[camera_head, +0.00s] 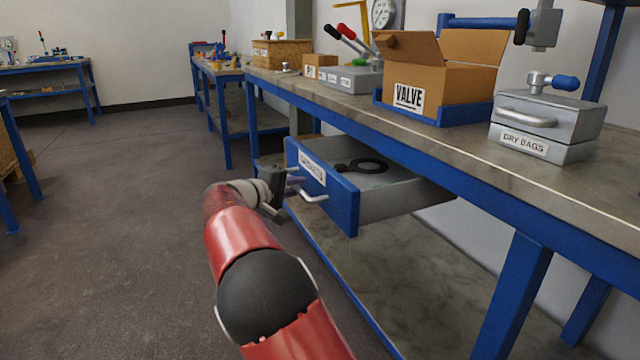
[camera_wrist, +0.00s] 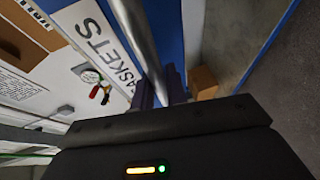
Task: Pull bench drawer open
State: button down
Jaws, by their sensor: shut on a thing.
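The bench drawer (camera_head: 345,207) has a blue front, grey sides and a white label, and it stands pulled out from under the bench. A dark ring-shaped item (camera_head: 368,165) lies inside it. My gripper (camera_head: 291,187) is at the drawer front, shut on the metal bar handle (camera_head: 312,196). In the wrist view the handle (camera_wrist: 136,37) runs between the fingers (camera_wrist: 160,88), beside a label ending in "ASKETS" (camera_wrist: 112,40). The exact contact of the fingertips is partly hidden in both views.
The bench top (camera_head: 440,148) holds an open cardboard box marked "VALVE" (camera_head: 418,88), a grey "DRY BAGS" case (camera_head: 545,125) and a grey box with red and black levers (camera_head: 340,76). A lower shelf (camera_head: 400,270) lies below the drawer. The floor (camera_head: 110,220) at left is clear.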

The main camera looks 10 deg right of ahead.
jog(key=s+a, duration=0.2)
jog(key=a, duration=0.5)
jog(key=shift+s+p, duration=0.2)
jog(key=shift+p, duration=0.15)
jog(key=shift+f, duration=0.1)
jog(key=c, duration=1.4)
grip_release()
jog(key=shift+a, duration=0.1)
jog(key=v, duration=0.7)
jog(key=shift+s+a, duration=0.2)
jog(key=shift+s, duration=0.05)
